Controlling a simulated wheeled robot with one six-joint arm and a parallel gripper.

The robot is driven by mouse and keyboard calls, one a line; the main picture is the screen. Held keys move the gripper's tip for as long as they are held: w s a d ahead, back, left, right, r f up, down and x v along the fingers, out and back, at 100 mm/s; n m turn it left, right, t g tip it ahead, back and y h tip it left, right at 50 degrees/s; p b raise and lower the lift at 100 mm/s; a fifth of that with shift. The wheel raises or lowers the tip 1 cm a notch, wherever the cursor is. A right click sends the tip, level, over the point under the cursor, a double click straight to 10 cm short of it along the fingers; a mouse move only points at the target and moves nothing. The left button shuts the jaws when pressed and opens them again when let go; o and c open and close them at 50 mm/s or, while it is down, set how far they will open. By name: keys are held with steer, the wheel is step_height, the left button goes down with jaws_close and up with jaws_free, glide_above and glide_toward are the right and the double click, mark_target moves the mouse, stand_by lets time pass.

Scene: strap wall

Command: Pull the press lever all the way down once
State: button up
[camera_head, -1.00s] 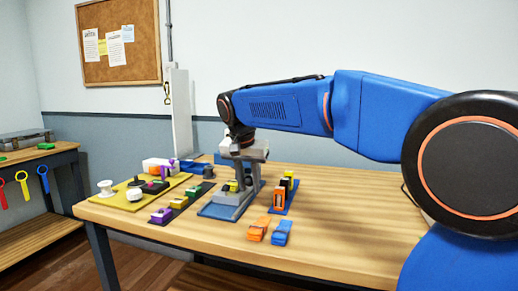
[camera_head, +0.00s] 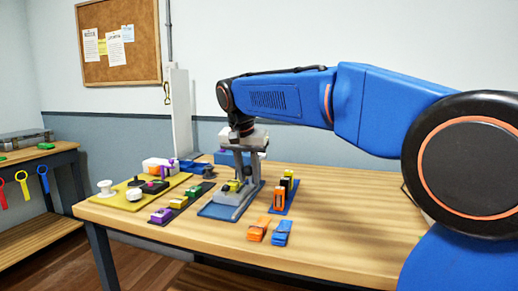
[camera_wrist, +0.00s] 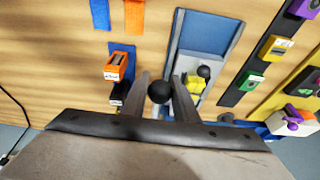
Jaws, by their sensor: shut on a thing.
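The press stands on a blue base plate (camera_head: 216,210) on the workbench, with a grey body and a yellow piece (camera_head: 232,186) low on it. In the wrist view the blue plate (camera_wrist: 207,32) and yellow piece (camera_wrist: 194,83) lie beyond my fingers. My gripper (camera_wrist: 160,86) points down at the press, its two fingers on either side of a round black knob (camera_wrist: 160,92), which looks like the lever's end. The lever's shaft is hidden. A second dark ball (camera_wrist: 204,71) shows by the yellow piece; I cannot tell what it belongs to.
A holder with upright orange, black and yellow pieces (camera_head: 280,198) stands right of the press. A yellow board (camera_head: 128,203) with knobs and a dark strip of coloured blocks (camera_head: 162,215) lie left.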

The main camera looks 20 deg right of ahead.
steer(key=shift+w+d+r, duration=0.15)
steer(key=shift+r, duration=2.05)
steer(key=shift+w+d+r, duration=0.2)
steer(key=shift+w+r, duration=0.05)
steer(key=shift+r, duration=0.55)
steer(key=shift+w+d+r, duration=0.15)
steer(key=shift+w+r, duration=0.1)
steer(key=shift+r, duration=0.55)
steer(key=o, duration=0.7)
steer(key=shift+r, duration=0.1)
steer(key=shift+v, duration=3.4)
